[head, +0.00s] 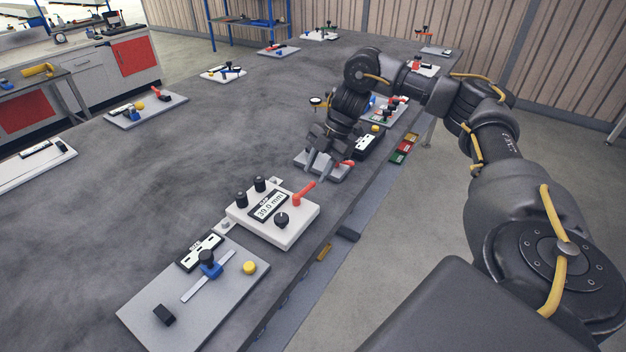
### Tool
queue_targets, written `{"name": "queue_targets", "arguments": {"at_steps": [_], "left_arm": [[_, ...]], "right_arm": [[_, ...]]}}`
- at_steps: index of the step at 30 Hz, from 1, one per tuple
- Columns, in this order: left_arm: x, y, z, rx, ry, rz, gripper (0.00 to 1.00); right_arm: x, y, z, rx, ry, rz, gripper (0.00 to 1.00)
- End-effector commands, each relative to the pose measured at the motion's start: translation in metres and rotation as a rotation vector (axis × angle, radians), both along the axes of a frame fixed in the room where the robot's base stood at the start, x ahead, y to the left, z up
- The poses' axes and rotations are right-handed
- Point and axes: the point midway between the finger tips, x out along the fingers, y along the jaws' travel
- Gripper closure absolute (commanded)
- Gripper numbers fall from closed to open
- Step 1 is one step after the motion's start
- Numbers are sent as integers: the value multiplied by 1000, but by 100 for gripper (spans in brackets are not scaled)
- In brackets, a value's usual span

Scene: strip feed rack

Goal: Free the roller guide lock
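A white box (285,232) stands on the grey table, with a display (269,206) reading 39.0 mm. A red lever (304,193) rises at a slant from its back right part. Two black rollers or posts (250,191) stand at its back left, and a black knob (281,221) sits near its front. No readable label marks which part is the roller guide lock. My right gripper (316,170) points down just beyond the red lever, apart from it as seen here. Its two fingers look spread, with nothing between them. My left gripper is out of view.
A grey plate (190,300) with a blue slider and yellow button lies in front. Behind my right gripper is another plate with a red handle (346,164), partly hidden. More fixtures line the table's right edge. The table's left middle is clear.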

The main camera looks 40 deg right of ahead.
Motion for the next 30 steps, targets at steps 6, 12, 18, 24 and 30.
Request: {"name": "queue_targets", "arguments": {"at_steps": [6, 12, 18, 24, 30], "left_arm": [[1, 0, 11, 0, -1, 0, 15], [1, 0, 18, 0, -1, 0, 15], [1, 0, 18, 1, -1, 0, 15], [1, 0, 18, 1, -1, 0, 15], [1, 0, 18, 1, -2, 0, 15]], "right_arm": [[-4, -18, 43, 1, -4, -2, 64], [-7, -25, 58, 0, 0, 1, 64], [-8, -27, 60, 1, 0, 1, 64], [-8, -27, 60, 1, 1, 1, 64], [-8, -27, 60, 1, 1, 1, 64]]}}
